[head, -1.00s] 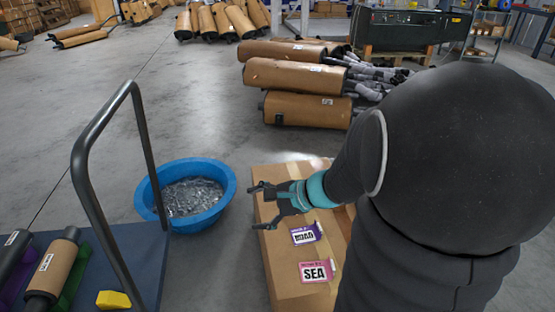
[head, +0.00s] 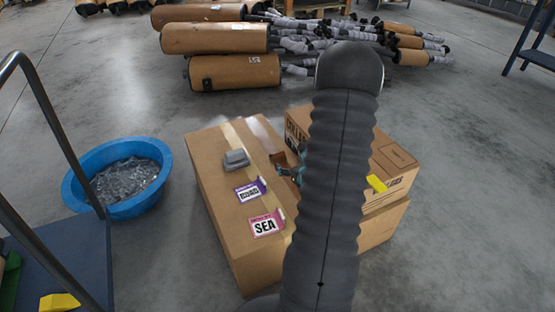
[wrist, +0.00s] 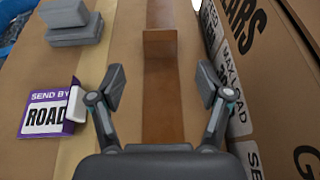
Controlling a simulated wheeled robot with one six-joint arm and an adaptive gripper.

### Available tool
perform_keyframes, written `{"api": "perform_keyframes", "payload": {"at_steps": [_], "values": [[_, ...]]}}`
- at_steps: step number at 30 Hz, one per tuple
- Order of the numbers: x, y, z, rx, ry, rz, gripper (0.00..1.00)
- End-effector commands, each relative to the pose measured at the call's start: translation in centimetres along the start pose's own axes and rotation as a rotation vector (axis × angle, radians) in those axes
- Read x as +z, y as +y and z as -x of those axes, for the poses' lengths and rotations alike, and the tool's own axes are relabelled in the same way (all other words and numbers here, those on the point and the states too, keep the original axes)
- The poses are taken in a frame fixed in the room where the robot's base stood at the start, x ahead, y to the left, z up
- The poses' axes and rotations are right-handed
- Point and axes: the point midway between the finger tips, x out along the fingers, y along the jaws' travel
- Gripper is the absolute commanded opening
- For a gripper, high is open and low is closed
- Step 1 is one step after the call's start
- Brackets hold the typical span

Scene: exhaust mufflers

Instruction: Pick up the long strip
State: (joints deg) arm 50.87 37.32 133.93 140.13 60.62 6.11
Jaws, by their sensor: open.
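A long brown strip (wrist: 170,105) lies along the top of the cardboard box in the wrist view, darker than the cardboard, with a short raised piece across it farther ahead. My gripper (wrist: 160,88) is open and empty, with one finger on each side of the strip. I cannot tell how high the fingertips are above it. In the head view my gripper (head: 290,173) is over the right part of the box top, partly hidden by my arm. A brown piece (head: 280,158) shows beside it; most of the strip is hidden there.
The cardboard box (head: 215,180) carries a grey block (head: 236,158), a purple ROAD card (head: 251,191) and a pink SEA card (head: 266,225). A taller printed box (wrist: 255,60) stands close on the right. A blue tub (head: 118,208) stands left; mufflers (head: 235,73) lie behind.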

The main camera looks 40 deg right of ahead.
Motion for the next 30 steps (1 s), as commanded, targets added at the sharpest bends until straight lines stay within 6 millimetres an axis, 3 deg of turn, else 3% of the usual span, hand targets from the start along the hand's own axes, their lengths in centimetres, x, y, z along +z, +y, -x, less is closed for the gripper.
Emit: {"api": "perform_keyframes", "payload": {"at_steps": [3, 9, 16, 24, 30], "values": [[0.0, 0.1, -2.4, 0.003, -0.001, 0.003, 0.77], [0.0, 0.1, -5.2, 0.002, 0.000, 0.001, 0.77], [0.2, 0.1, -6.5, 0.003, 0.000, 0.002, 0.77], [0.9, 0.0, -10.1, 0.003, -0.001, 0.002, 0.77], [1.0, 0.0, -11.2, 0.003, 0.000, 0.002, 0.77]]}}
